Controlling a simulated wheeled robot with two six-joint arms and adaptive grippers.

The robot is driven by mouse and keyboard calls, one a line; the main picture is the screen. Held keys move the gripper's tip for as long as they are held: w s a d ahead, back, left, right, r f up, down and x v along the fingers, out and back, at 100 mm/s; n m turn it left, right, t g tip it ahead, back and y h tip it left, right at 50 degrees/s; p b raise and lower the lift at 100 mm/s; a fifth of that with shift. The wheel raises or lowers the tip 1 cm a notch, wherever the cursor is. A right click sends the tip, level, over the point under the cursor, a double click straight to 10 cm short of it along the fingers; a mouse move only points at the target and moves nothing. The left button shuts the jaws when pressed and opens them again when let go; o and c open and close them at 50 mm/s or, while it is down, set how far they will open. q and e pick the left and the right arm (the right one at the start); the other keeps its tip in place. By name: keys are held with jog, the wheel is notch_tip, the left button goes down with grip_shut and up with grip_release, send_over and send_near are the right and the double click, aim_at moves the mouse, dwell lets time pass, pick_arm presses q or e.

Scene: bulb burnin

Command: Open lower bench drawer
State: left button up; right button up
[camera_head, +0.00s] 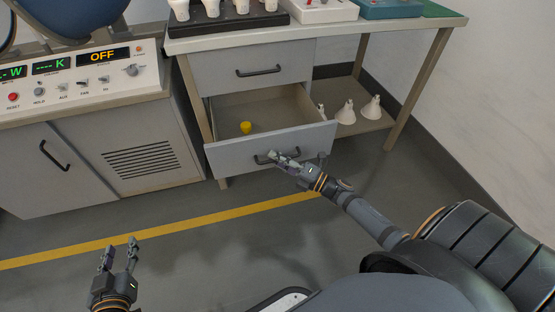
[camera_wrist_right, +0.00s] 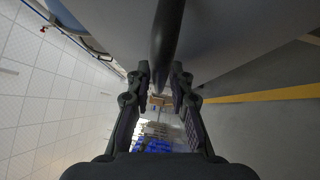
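The lower bench drawer (camera_head: 225,156) is pulled out, and its inside shows in the head view. A small yellow object (camera_head: 246,127) sits in it. My right gripper (camera_head: 274,156) is at the drawer's dark bar handle (camera_head: 262,161), partly covering it. In the right wrist view the handle (camera_wrist_right: 167,35) runs between the two fingers (camera_wrist_right: 161,75), which sit close on both sides of it. My left gripper (camera_head: 120,250) is open and empty above the floor at the lower left, away from the bench.
The upper drawer (camera_head: 222,72) is shut above the open one. White bulbs (camera_head: 346,112) stand on the shelf to the right. A control cabinet (camera_head: 60,170) stands to the left. Floor with a yellow line (camera_head: 200,218) is clear in front.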

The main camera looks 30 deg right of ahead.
jog(key=v, duration=1.2)
